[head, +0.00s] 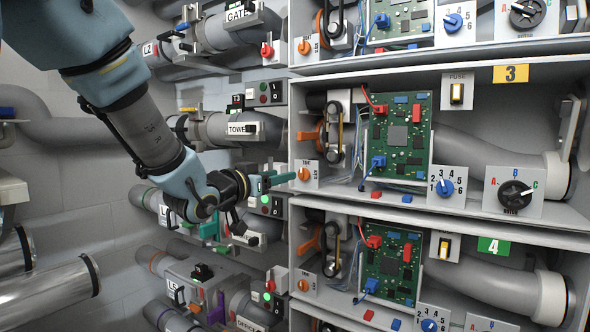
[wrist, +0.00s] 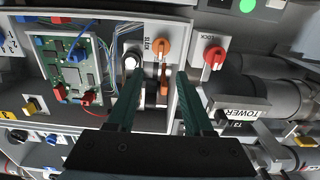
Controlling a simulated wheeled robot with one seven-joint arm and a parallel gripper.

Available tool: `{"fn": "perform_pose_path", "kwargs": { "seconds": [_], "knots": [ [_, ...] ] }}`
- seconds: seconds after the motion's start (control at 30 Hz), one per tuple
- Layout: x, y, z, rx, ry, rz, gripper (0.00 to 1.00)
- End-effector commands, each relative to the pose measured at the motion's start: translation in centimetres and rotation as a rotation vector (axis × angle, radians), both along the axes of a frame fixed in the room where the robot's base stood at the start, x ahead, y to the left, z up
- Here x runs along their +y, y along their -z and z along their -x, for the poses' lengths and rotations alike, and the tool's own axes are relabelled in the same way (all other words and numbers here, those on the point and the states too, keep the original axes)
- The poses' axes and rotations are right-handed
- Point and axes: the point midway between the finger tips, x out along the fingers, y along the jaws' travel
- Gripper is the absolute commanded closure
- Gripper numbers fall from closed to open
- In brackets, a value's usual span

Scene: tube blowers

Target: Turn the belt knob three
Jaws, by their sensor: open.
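The belt knob of bay three (head: 304,174) is a small orange knob on a white plate, low on the bay's left front edge in the head view. In the wrist view the orange knob (wrist: 162,47) is on a plate marked SLCK, beyond my fingertips and near the middle. My gripper (head: 284,179) is just left of the knob in the head view. In the wrist view my gripper (wrist: 160,73) has its two teal fingers apart with nothing held between them. An orange belt part (wrist: 163,77) shows in the gap behind them. I see no contact with the knob.
A green circuit board (head: 398,133) and a blue-knob dial (head: 444,187) are right of the knob. The yellow 3 sign (head: 511,74) marks the bay. Grey pipes with a TOWER label (head: 241,128) and a red LOCK knob (wrist: 214,57) are close beside my gripper.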

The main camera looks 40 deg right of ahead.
Motion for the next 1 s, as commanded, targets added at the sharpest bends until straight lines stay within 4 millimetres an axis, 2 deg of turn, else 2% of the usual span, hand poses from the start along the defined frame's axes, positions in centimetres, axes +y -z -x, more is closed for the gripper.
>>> {"fn": "perform_pose_path", "kwargs": {
  "seconds": [0.3,0.5,0.9,1.0],
  "knots": [
    [-5.7,-0.2,-1.5,0.002,-0.001,-0.004,0.48],
    [-8.0,-0.1,-2.2,0.001,-0.003,-0.003,0.48],
    [-8.8,0.1,-2.4,0.001,-0.004,-0.003,0.48],
    [-8.8,0.1,-2.4,0.001,-0.004,-0.003,0.6]
  ]
}}
